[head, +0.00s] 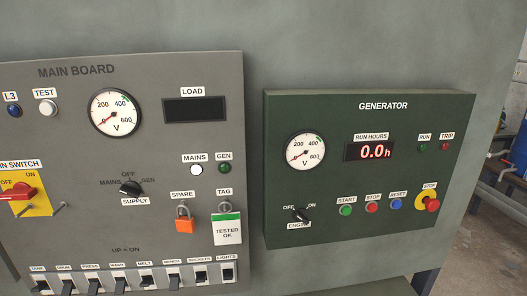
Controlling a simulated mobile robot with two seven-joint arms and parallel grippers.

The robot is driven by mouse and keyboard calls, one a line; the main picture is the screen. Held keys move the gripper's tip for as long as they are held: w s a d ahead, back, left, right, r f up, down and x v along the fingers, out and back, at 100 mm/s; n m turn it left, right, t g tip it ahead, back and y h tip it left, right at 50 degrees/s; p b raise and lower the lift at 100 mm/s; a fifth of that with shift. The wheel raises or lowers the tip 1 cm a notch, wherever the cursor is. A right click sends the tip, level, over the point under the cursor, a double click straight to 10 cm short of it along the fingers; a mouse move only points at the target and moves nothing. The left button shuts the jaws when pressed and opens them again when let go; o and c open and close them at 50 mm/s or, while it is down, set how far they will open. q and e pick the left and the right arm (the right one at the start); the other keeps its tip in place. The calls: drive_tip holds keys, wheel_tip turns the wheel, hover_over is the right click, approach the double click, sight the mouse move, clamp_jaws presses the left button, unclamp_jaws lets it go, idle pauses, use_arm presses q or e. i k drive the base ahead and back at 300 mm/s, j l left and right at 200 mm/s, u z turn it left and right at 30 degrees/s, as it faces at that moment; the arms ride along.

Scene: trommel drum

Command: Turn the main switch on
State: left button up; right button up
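The main switch (22,193) is a red handle on a yellow plate at the left edge of the head view, on the grey main board (90,225). Its label is cut off by the picture edge. The red handle lies roughly level, near the OFF mark, with ON marked at the upper right of the plate. A thin grey piece crosses the lower right of the plate; I cannot tell what it is. Neither gripper shows in the head view.
The main board carries a supply knob (131,188), an orange padlock (184,222), a tag (227,230) and a row of black breakers (145,283). A green generator panel (350,235) juts out on the right. Blue barrels (521,150) stand beyond the wall.

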sight(21, 191)
drive_tip(key=u, duration=1.75)
